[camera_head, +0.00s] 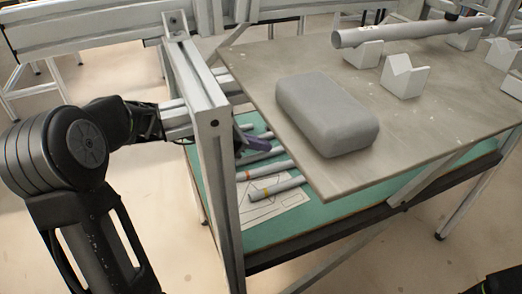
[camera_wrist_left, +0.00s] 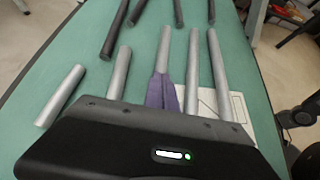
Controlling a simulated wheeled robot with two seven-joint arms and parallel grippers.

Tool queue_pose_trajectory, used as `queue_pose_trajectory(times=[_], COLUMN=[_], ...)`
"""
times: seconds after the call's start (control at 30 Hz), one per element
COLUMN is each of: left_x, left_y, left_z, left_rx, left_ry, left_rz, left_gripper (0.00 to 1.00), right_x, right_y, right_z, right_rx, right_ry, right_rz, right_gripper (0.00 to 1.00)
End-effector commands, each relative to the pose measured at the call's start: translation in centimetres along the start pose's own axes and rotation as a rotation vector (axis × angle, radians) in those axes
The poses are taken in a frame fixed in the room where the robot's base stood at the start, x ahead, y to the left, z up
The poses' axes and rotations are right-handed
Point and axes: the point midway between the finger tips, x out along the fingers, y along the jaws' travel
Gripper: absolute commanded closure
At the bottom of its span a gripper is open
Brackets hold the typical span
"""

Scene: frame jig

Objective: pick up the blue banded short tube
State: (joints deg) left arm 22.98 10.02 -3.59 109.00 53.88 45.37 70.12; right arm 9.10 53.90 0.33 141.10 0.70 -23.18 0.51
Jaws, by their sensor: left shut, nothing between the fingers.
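Several grey tubes lie on a green mat under the raised tabletop. One has an orange-red band (camera_head: 252,175) and one a yellow band (camera_head: 277,187). I cannot make out a blue band in either view. In the left wrist view a short plain-looking tube (camera_wrist_left: 60,95) lies apart at the left, and longer-looking grey tubes lie beside it. My left gripper (camera_head: 258,145) reaches in past the upright post; its purple fingers are shut and empty among the tubes. In the wrist view its fingers (camera_wrist_left: 161,82) are together over a grey tube (camera_wrist_left: 165,45); contact is unclear. My right gripper is out of view.
An aluminium post (camera_head: 205,120) stands in front of my left forearm. The grey tabletop (camera_head: 245,70) overhangs the mat (camera_head: 330,217) and bears a grey rounded block (camera_head: 325,112) and a long tube on white V-blocks (camera_head: 405,75). Dark rods (camera_wrist_left: 115,28) lie farther along the mat.

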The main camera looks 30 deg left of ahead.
Motion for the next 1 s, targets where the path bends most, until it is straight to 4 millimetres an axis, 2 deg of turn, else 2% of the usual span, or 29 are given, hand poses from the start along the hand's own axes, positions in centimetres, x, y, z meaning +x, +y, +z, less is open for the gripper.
queue_pose_trajectory(times=[0.03,0.33,0.47,0.57,0.8,0.9,1.0], left_x=[0.2,0.4,-0.3,-1.8,-7.5,-9.1,-9.9], left_y=[-0.1,-0.3,-0.2,-0.1,-0.1,-0.1,-0.2], left_z=[-0.6,-1.1,-1.6,-2.5,-6.0,-7.4,-8.2], left_rx=[-0.003,-0.006,-0.009,-0.013,-0.018,-0.015,-0.014], left_ry=[0.008,0.014,0.017,0.02,0.021,0.021,0.02], left_rz=[-0.004,-0.007,-0.007,-0.003,-0.001,-0.002,-0.002], left_gripper=[1.0,1.0,1.0,1.0,1.0,1.0,1.0], right_x=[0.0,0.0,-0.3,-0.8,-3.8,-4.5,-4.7], right_y=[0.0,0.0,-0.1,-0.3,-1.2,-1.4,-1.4], right_z=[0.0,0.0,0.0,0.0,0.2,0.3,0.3], right_rx=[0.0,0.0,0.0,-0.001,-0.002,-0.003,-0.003], right_ry=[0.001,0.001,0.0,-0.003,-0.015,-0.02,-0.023], right_rz=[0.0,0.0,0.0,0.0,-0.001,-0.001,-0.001], right_gripper=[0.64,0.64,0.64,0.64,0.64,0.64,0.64])
